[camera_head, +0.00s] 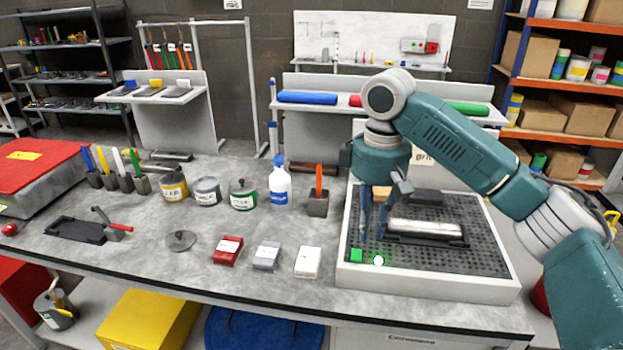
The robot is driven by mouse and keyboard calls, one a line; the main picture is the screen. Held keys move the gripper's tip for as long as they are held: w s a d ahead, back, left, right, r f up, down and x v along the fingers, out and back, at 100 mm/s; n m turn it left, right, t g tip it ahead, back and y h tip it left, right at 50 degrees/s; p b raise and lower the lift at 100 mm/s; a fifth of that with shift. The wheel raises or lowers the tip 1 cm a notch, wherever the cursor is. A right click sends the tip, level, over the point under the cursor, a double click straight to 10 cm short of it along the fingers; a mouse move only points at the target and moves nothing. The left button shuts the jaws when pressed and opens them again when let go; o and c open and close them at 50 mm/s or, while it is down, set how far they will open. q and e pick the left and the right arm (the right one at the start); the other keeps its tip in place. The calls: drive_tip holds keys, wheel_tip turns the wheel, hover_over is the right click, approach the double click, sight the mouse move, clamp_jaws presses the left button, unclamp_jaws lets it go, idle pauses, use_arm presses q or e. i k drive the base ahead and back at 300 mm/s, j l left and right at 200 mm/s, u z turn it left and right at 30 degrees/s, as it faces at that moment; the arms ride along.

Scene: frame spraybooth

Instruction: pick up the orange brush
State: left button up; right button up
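The orange brush (318,179) stands upright in a small dark grey holder (317,205) near the middle of the bench; only its orange handle shows, and its lower end is hidden in the holder. My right gripper (372,236) points down over the left part of the perforated tray, to the right of the brush and apart from it. Its two fingers are spread, with a gap and nothing held between them. My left gripper is not in view.
Blue, yellow, white and green brushes (118,163) stand in holders at the left. A white bottle (280,184) and several cans are left of the orange brush. Small red, grey and white blocks (308,262) lie in front. The tray (425,283) holds a metal piece (425,228).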

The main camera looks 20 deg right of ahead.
sight(319, 169)
drive_tip(key=i, duration=1.2)
